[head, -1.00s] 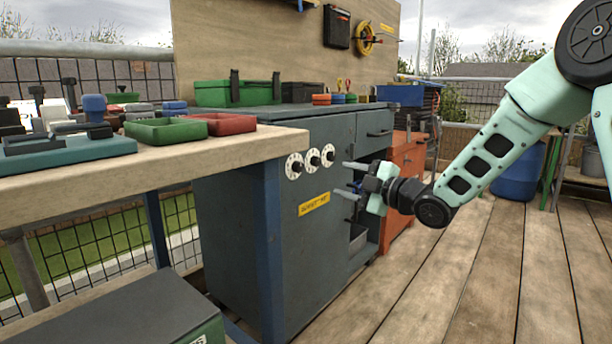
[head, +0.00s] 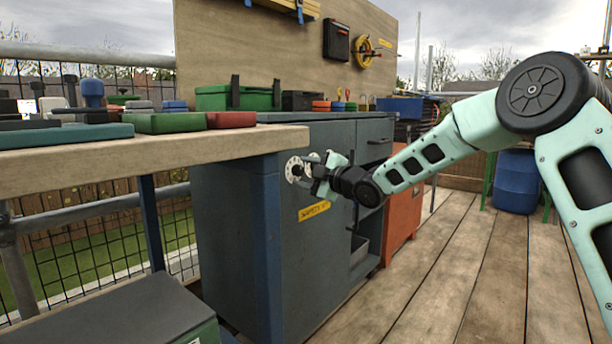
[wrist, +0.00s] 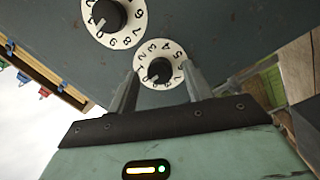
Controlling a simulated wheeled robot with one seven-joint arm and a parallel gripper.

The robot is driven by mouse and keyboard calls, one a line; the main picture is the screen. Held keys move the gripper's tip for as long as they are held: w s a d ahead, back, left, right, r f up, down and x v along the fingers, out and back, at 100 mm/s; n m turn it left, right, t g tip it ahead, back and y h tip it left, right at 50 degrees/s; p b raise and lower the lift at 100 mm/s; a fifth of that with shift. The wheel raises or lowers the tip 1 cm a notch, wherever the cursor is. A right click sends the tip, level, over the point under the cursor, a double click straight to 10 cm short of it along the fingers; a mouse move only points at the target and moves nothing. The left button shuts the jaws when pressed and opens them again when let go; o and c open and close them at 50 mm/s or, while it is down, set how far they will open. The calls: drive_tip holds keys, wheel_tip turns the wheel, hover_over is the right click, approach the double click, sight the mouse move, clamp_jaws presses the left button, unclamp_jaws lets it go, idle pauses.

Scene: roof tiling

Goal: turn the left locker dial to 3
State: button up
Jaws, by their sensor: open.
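Round white dials with black knobs sit in a row on the grey locker (head: 240,230). The left dial (head: 293,170) shows in the head view; its setting is too small to read. The middle dial (wrist: 108,18) is partly cut off at the top of the wrist view. The right dial (wrist: 160,65) appears between my fingertips in the wrist view; its knob's white mark points toward the picture's bottom left. My gripper (wrist: 160,76) is open and empty. In the head view my gripper (head: 312,160) partly covers the middle and right dials. I cannot tell whether it touches one.
A yellow label (head: 314,211) is below the dials. A wooden bench (head: 210,146) with green and red trays stands at the left. An orange cabinet (head: 403,212) is behind my arm.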

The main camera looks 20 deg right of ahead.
drive_tip(key=c, duration=1)
